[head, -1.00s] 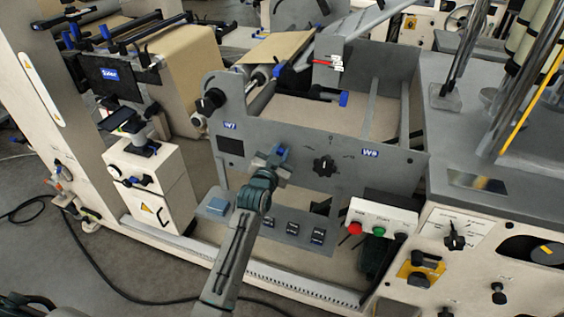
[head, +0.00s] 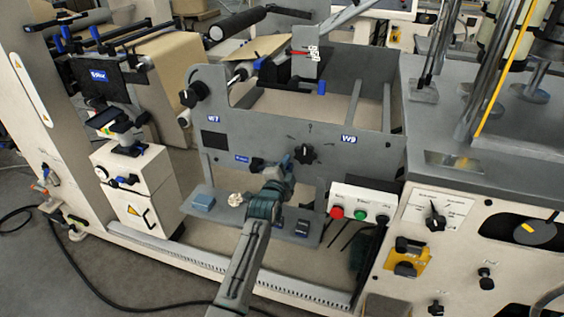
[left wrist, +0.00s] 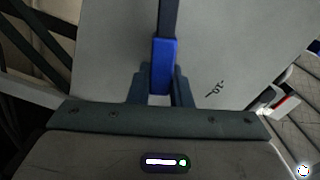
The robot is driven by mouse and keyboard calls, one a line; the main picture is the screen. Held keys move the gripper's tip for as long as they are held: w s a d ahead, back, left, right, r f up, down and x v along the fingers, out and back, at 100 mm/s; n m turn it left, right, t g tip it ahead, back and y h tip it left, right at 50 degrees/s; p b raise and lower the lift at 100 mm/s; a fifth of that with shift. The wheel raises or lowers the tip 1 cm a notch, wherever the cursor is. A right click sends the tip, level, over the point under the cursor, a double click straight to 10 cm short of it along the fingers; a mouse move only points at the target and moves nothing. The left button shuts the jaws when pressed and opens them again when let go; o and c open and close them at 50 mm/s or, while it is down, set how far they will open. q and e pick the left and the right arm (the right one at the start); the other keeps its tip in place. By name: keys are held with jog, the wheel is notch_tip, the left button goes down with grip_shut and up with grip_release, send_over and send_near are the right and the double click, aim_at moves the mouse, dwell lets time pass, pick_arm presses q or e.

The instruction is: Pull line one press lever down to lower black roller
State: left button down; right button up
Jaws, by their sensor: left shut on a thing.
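My left gripper (head: 284,166) is in front of the grey side panel (head: 232,178), just left of and slightly below the black rotary knob (head: 305,153). In the left wrist view my gripper (left wrist: 159,92) is shut on the blue grip of a lever (left wrist: 164,62); a dark bar runs up from the grip. In the head view my gripper and wrist hide the held grip. A black roller (head: 237,22) lies beyond the panel at the top. My right gripper is not in view.
A button box (head: 362,205) with red and green buttons stands right of my arm. A small shelf (head: 222,207) sticks out below the panel. Another blue-tipped lever (head: 322,87) sits on the panel's upper part. A white cabinet (head: 138,185) stands at left.

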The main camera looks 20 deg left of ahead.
pick_arm(q)
jog(key=shift+d+f+m+b, duration=0.2)
jog(key=shift+f+m+b, duration=0.15)
jog(key=shift+f+m, duration=0.75)
jog(key=shift+d+f+m+b, duration=0.2)
jog(key=shift+f+m+b, duration=0.15)
jog(key=shift+f+m, duration=0.75)
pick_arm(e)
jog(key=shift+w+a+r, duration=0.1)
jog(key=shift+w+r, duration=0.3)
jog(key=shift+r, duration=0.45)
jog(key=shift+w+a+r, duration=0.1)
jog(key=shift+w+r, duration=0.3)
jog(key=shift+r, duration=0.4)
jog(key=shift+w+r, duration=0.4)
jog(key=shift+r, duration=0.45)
pick_arm(q)
jog(key=c, duration=1.3)
grip_release()
jog(key=s, duration=1)
jog(key=shift+s+a+b, duration=0.15)
jog(key=shift+s+b, duration=0.2)
jog(key=shift+s, duration=0.05)
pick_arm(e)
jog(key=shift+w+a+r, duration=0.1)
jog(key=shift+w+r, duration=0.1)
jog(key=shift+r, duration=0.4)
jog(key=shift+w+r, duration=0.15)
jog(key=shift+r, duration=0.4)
